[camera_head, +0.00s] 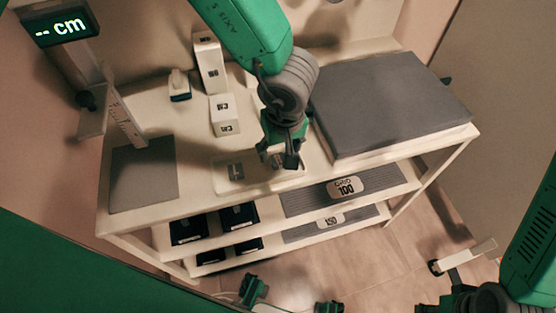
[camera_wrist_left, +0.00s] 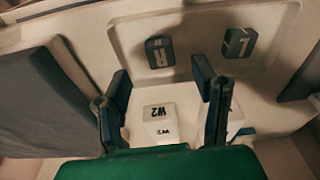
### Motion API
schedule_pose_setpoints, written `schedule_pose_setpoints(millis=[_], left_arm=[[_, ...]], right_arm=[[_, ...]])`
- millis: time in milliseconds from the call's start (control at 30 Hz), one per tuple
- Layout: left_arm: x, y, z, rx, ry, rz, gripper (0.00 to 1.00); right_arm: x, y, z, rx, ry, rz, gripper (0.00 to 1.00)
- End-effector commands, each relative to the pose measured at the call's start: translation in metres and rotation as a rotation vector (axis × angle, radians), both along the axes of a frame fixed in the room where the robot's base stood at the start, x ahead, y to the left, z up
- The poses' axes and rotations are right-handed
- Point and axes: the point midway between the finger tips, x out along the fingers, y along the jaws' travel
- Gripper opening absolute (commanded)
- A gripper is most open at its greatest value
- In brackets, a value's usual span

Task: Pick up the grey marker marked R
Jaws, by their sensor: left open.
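The grey marker marked R (camera_wrist_left: 160,52) lies in a shallow pale tray (camera_wrist_left: 195,18), beside the grey marker marked L (camera_wrist_left: 238,42). The L marker also shows in the head view (camera_head: 236,172), in the tray (camera_head: 256,183) near the table's front edge. My left gripper (camera_head: 280,158) is over the tray's right part and largely hides the R marker there. In the left wrist view, the open fingers of my left gripper (camera_wrist_left: 162,80) frame a gap with the R marker just beyond it. Nothing is held. My right arm is at the lower right; its jaws are unclear.
A large grey slab (camera_head: 385,98) lies on the table right of the tray. A grey pad (camera_head: 144,175) and an upright ruler (camera_head: 126,118) stand left. A white block (camera_head: 225,114) is behind the tray. Shelves below hold dark boxes and a plate labelled 100 (camera_head: 345,187).

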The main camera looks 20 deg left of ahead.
Motion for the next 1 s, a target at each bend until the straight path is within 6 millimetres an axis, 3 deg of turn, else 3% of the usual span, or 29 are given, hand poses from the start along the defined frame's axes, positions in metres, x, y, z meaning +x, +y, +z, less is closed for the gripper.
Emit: schedule_pose_setpoints(millis=[400,700,733,867,1000], left_arm=[[0.009,0.007,-0.048,0.002,0.0,-0.002,0.53],[0.01,0.008,-0.053,0.0,-0.001,0.0,0.53],[0.01,0.008,-0.053,0.0,-0.001,0.0,0.5],[0.01,0.008,-0.053,-0.001,-0.001,0.0,0.04],[0.011,0.008,-0.053,-0.001,-0.001,0.0,0.01]], right_arm=[[0.0,0.0,-0.013,0.0,0.0,0.0,0.47],[0.0,0.0,-0.014,0.0,0.0,0.0,0.47],[0.0,0.0,-0.014,0.0,0.0,0.0,0.47],[0.0,0.0,-0.014,0.0,0.0,0.0,0.47],[0.0,0.0,-0.014,0.0,-0.001,0.0,0.47]])
